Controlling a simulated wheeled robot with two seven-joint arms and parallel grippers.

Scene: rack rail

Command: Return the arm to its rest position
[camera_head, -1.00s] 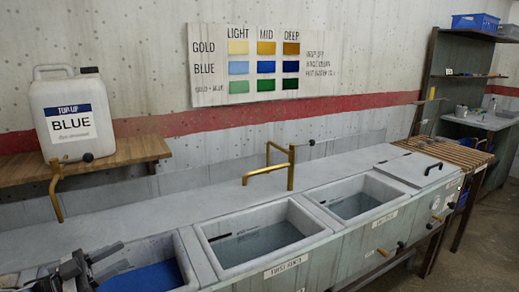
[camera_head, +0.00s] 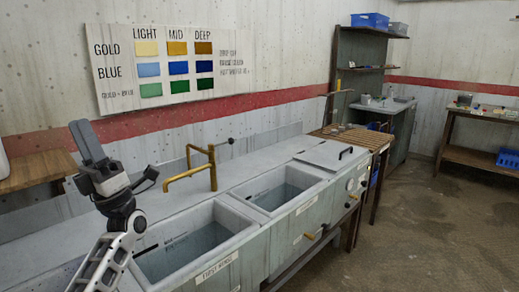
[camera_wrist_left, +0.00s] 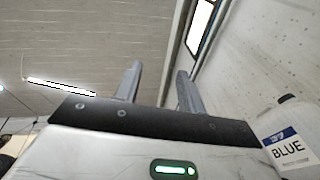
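My left arm rises from the bottom left of the head view. Its gripper (camera_head: 84,126) points upward, in front of the wall and the wooden shelf, above the level of the sinks. In the left wrist view the two fingers of the left gripper (camera_wrist_left: 157,75) stand apart with nothing between them, against the ceiling. My right arm and gripper are not in view.
A sink bench (camera_head: 256,164) with water-filled basins and a brass tap (camera_head: 190,172) runs along the wall. A colour chart (camera_head: 117,105) hangs above. The "BLUE" jug (camera_wrist_left: 287,147) shows in the left wrist view. Open floor (camera_head: 430,230) lies right.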

